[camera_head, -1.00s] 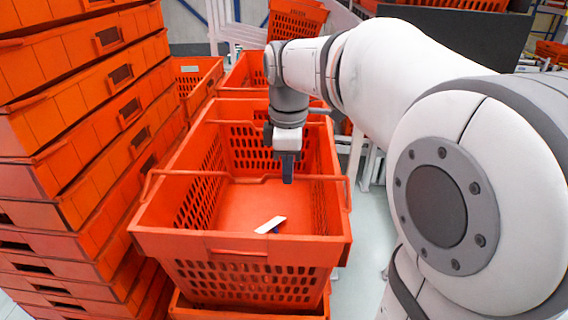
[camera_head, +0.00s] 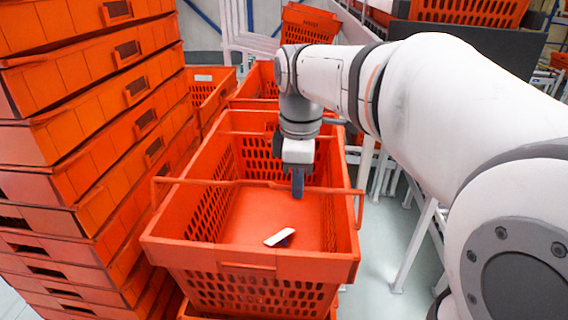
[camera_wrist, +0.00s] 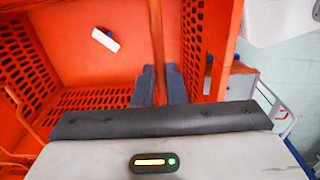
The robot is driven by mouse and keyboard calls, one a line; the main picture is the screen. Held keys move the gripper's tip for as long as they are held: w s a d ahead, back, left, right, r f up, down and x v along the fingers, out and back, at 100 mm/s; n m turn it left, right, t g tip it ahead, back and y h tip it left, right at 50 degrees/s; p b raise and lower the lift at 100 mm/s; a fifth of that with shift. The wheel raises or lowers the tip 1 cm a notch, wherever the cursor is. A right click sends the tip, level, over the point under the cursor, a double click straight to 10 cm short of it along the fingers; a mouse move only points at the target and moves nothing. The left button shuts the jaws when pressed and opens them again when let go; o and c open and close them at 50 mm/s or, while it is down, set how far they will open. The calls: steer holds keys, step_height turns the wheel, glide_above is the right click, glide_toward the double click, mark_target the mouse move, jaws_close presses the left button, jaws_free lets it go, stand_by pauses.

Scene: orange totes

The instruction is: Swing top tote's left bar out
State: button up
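The top tote (camera_head: 250,262) is an orange crate with slotted walls in the head view. Its near bar (camera_head: 225,183) lies across the open top, above the tote floor. A far bar (camera_head: 235,133) crosses towards the back. My gripper (camera_head: 298,192) points down at the near bar, right of its middle, with the fingertips slightly below bar height. In the wrist view my gripper (camera_wrist: 160,82) has one finger on each side of an orange bar (camera_wrist: 156,35). The bar nearly fills the gap; whether the fingers press on it cannot be told.
A white card-like item (camera_head: 279,237) lies on the tote floor. A tall stack of orange totes (camera_head: 85,130) stands close on the left. More totes (camera_head: 205,92) stand behind. Grey floor (camera_head: 385,245) shows on the right, with white frame legs there.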

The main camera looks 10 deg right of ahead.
steer(key=shift+s+a+r, duration=0.1)
steer(key=shift+s+r, duration=0.05)
steer(key=shift+s, duration=0.25)
steer(key=shift+s+a, duration=0.2)
steer(key=shift+s, duration=0.4)
steer(key=shift+s+a, duration=0.2)
steer(key=shift+s, duration=0.4)
steer(key=shift+s+a+f+b, duration=0.2)
steer(key=shift+s+b, duration=0.2)
steer(key=shift+s, duration=0.2)
steer(key=shift+s+a+f+b, duration=0.2)
steer(key=shift+s+b, duration=0.15)
steer(key=shift+s, duration=0.2)
